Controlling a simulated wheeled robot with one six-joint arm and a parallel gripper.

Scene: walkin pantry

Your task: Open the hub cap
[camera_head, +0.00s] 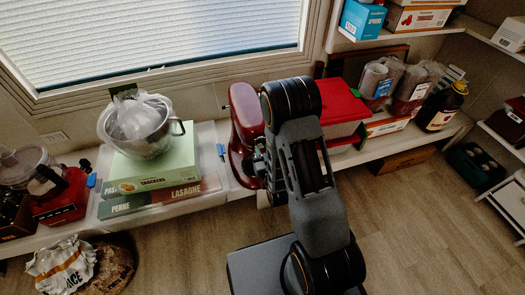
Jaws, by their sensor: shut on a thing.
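The red stand mixer (246,112) stands on the counter below the window, left of my arm.
Left of the mixer, a metal bowl (146,128) stands on a green box (154,167). The floor (430,210) is clear at the front right.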

